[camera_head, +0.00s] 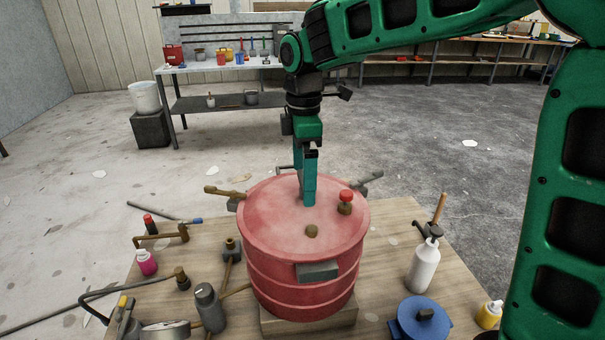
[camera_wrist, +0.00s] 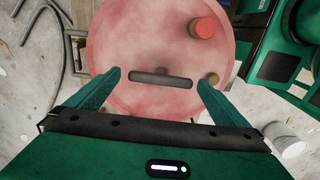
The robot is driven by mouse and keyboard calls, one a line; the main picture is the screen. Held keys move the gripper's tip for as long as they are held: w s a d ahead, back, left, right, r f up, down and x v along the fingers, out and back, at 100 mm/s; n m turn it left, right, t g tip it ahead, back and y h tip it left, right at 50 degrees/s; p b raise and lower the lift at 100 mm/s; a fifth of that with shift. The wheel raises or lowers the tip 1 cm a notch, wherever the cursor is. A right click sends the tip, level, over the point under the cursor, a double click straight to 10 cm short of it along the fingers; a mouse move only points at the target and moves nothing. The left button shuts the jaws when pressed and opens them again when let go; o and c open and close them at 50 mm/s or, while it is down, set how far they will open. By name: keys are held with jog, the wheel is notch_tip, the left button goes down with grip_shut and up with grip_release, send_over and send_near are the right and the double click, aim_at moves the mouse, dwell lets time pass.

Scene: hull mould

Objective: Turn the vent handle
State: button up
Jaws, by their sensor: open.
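A red drum (camera_head: 275,235) stands upright on a wooden table; its round lid also fills much of the wrist view (camera_wrist: 130,40). A dark bar handle (camera_wrist: 160,78), likely the vent handle, lies across the lid in the wrist view. My gripper (camera_head: 309,202) points down over the lid, fingers open. In the wrist view the open fingers (camera_wrist: 157,80) stand off the two ends of the bar, its length running from one finger toward the other. In the head view the bar is hidden behind the fingers. I cannot tell whether the fingertips touch the lid.
A red-capped knob (camera_head: 346,196) and a brass knob (camera_head: 311,231) rise from the lid close to my fingers. A brass lever (camera_head: 225,192) and a grey one (camera_head: 366,180) stick out at the sides. A white bottle (camera_head: 424,266) and blue pot (camera_head: 421,320) stand right.

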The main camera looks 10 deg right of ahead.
jog(key=c, duration=1)
jog(key=shift+m, duration=0.3)
jog(key=m, duration=0.3)
jog(key=shift+w+d+r, duration=0.1)
jog(key=m, duration=1)
jog(key=shift+w, duration=0.1)
jog(key=shift+m, duration=2.1)
